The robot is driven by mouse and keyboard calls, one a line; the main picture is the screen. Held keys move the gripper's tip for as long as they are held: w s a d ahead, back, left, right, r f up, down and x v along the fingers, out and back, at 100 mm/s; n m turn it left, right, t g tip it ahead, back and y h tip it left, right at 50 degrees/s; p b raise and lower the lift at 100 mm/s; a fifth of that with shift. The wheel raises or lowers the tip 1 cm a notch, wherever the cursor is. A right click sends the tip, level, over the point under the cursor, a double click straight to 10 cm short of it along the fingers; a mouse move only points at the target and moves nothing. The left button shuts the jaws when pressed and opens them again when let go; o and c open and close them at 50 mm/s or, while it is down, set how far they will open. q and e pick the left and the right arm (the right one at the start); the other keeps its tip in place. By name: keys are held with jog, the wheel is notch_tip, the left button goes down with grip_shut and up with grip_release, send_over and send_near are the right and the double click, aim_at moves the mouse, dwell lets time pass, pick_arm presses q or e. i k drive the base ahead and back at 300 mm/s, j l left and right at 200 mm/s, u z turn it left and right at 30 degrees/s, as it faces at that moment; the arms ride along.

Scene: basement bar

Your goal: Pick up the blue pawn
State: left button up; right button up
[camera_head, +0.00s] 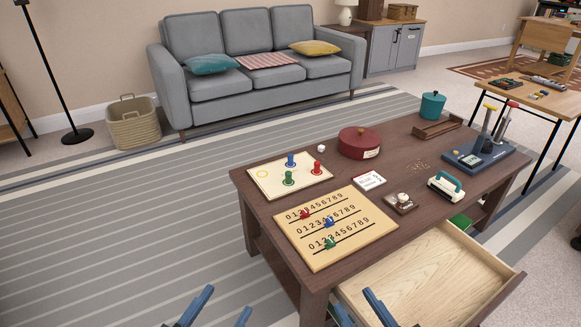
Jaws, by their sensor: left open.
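The blue pawn (291,160) stands upright on a cream game board (265,187) at the left end of the dark wooden table. A green pawn (289,178) and a red pawn (317,168) stand near it on the same board. My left gripper (220,308) is at the bottom edge, open and empty, with its fingers apart and well short of the table. My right gripper (359,308) is at the bottom edge near the drawer, its fingers apart and nothing seen between them. Both are far from the blue pawn.
A wooden number board (350,248) with red, blue and green pegs lies on the table (408,146) nearer me. An open drawer (425,275) sticks out at the front. A round red box (359,143) and a white die (321,148) are close to the game board.

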aim_at(289, 157)
jog(key=i+z, duration=0.1)
jog(key=z, duration=0.35)
jog(key=j+z, duration=0.15)
jog(key=z, duration=0.35)
jog(key=i+j+z, duration=0.1)
jog(key=z, duration=0.35)
jog(key=j+z, duration=0.75)
jog(key=j, duration=0.25)
jog(key=k+j+z, duration=0.15)
jog(key=j, duration=0.35)
jog(key=j+z, duration=0.15)
jog(key=j, duration=0.35)
jog(key=k+j, duration=0.1)
jog(key=j, duration=0.25)
jog(key=k+j, duration=0.1)
jog(key=j, duration=0.25)
jog(key=k+j, duration=0.1)
jog(key=j, duration=0.25)
